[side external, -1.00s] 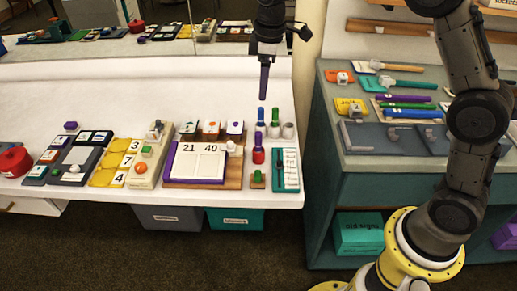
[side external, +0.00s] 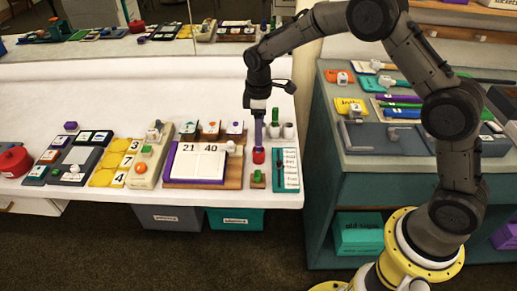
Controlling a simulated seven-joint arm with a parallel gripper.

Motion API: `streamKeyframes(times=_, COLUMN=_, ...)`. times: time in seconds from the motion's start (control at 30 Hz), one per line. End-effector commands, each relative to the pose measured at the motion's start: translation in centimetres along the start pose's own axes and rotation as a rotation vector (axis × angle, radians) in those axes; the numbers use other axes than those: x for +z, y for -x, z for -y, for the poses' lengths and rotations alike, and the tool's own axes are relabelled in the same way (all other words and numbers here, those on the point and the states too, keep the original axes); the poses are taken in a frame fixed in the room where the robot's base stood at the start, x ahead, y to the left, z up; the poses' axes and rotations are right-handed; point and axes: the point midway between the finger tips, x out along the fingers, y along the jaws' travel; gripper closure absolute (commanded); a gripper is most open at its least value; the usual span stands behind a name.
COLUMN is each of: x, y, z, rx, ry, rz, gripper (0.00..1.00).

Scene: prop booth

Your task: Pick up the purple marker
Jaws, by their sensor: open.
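The purple marker (side external: 259,131) is upright at the right part of the white table, directly below my gripper (side external: 258,111). Its lower end meets the top of a small red cup (side external: 258,156); whether it is inside the cup is too small to tell. My gripper points straight down and is open, with its fingertips at the marker's upper end. The fingers themselves are too small and dark to make out clearly.
Light cups (side external: 289,130) and a green marker (side external: 275,116) stand close to the right. A teal board (side external: 287,180) lies in front, and a calendar stand (side external: 200,163) lies left. A teal cabinet (side external: 330,200) with tools on top stands farther right.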

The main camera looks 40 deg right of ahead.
Motion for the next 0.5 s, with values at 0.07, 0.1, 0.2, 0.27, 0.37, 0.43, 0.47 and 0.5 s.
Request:
streamKeyframes(times=0.07, x=0.1, y=-1.2, z=0.2, rx=-0.004, ry=0.001, rz=0.005, gripper=0.39)
streamKeyframes(times=0.1, x=0.0, y=-1.9, z=0.3, rx=-0.004, ry=0.001, rz=0.004, gripper=0.39)
streamKeyframes(times=0.2, x=0.0, y=-3.3, z=0.3, rx=-0.003, ry=0.001, rz=0.004, gripper=0.39)
streamKeyframes(times=0.27, x=0.0, y=-3.9, z=0.3, rx=-0.002, ry=0.000, rz=0.003, gripper=0.39)
streamKeyframes(times=0.37, x=0.0, y=-4.5, z=0.3, rx=-0.002, ry=0.000, rz=0.002, gripper=0.39)
streamKeyframes(times=0.43, x=0.0, y=-4.6, z=0.3, rx=-0.001, ry=0.000, rz=0.002, gripper=0.39)
streamKeyframes(times=0.47, x=-0.1, y=-4.6, z=0.3, rx=-0.001, ry=0.000, rz=0.001, gripper=0.39)
streamKeyframes(times=0.5, x=-0.1, y=-4.6, z=0.3, rx=-0.001, ry=0.000, rz=0.001, gripper=0.39)
